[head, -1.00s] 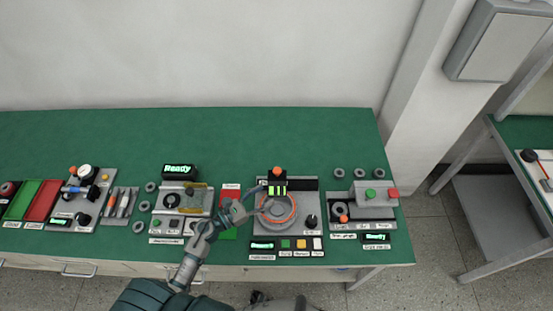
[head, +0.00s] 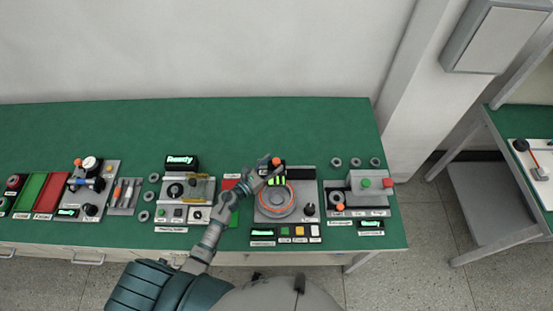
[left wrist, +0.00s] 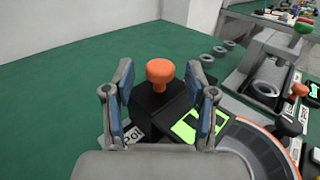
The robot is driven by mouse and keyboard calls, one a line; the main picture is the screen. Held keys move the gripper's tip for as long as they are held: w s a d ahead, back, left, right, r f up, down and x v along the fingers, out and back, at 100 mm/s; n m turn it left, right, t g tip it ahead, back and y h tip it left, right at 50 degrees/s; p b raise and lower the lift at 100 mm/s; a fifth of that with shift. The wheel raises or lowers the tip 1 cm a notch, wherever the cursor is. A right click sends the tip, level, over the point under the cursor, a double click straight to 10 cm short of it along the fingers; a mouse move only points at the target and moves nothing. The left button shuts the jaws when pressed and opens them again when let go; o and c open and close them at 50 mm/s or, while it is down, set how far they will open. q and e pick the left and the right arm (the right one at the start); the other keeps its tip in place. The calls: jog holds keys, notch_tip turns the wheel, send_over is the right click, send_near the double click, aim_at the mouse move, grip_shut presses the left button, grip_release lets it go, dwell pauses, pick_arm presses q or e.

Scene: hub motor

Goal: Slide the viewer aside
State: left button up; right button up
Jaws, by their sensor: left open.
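The viewer is probably the dark block with an orange knob (head: 276,161) and a green-lit panel (head: 277,181), at the back of the grey station with the orange-ringed round turntable (head: 276,201). In the left wrist view the orange knob (left wrist: 160,73) stands upright on the black block, with the lit green panel (left wrist: 190,126) beside it. My left gripper (head: 270,167) is open at the block. In the left wrist view its two fingers (left wrist: 162,105) stand apart on either side of the knob; whether they touch the block cannot be told. My right gripper is not in view.
To the left stand a station with a "Ready" display (head: 181,161), and red (head: 49,193) and green (head: 28,192) trays. The back of the green table (head: 230,120) is clear.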

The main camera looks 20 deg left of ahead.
pick_arm(q)
jog(key=shift+x, duration=1.35)
grip_shut()
jog(key=w+d, duration=0.1)
jog(key=d, duration=0.2)
jog(key=w+d, duration=0.1)
jog(key=d, duration=0.3)
jog(key=w+d+b, duration=0.1)
jog(key=d, duration=0.2)
jog(key=shift+d, duration=0.5)
jog(key=shift+a, duration=0.1)
